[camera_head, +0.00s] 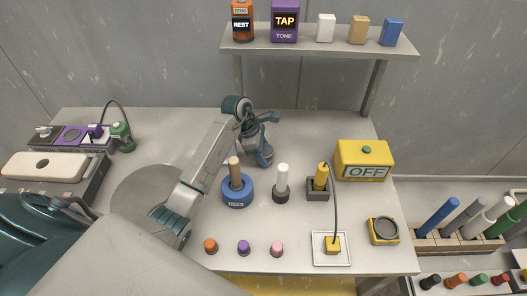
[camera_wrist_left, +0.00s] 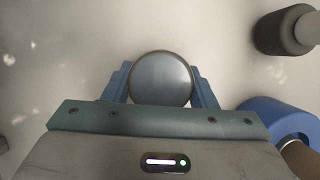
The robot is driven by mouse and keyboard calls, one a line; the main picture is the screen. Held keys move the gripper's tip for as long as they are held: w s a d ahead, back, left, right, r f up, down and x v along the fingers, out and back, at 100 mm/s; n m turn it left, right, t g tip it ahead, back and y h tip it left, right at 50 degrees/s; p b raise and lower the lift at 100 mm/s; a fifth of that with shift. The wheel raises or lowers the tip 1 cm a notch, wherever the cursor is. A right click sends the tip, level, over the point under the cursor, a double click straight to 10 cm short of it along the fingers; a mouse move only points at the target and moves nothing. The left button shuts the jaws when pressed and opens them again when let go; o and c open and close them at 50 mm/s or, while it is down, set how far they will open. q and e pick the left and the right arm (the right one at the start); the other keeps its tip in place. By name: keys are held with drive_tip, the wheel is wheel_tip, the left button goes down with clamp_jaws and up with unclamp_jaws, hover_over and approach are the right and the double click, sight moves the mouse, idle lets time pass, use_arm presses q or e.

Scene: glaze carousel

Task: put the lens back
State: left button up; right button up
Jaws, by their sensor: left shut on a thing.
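My left gripper (camera_head: 262,158) is low over the back middle of the table, behind the blue round pot. In the left wrist view its two blue fingers (camera_wrist_left: 161,92) are shut on a round grey disc, which looks like the lens (camera_wrist_left: 161,78). The disc is face-on to the wrist camera. I cannot clearly make it out in the head view, nor tell whether it touches the table. A yellow square holder (camera_head: 384,241) with a dark round ring sits at the table's front right, away from the gripper. My right gripper is not in view.
A blue pot (camera_head: 237,196), a white-topped post (camera_head: 282,180) and a yellow plug in a dark block (camera_head: 317,190) stand in front of the gripper. A yellow OFF box (camera_head: 364,160) is to its right. A shelf (camera_head: 318,47) stands behind. Three coloured knobs line the front.

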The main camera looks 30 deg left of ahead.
use_arm(q)
drive_tip(key=shift+f, duration=0.2)
drive_tip(key=o, duration=1.1)
drive_tip(key=shift+r, duration=0.1)
drive_tip(key=shift+r, duration=0.25)
drive_tip(key=shift+b+v, duration=1.45)
drive_tip(key=shift+v, duration=4.45)
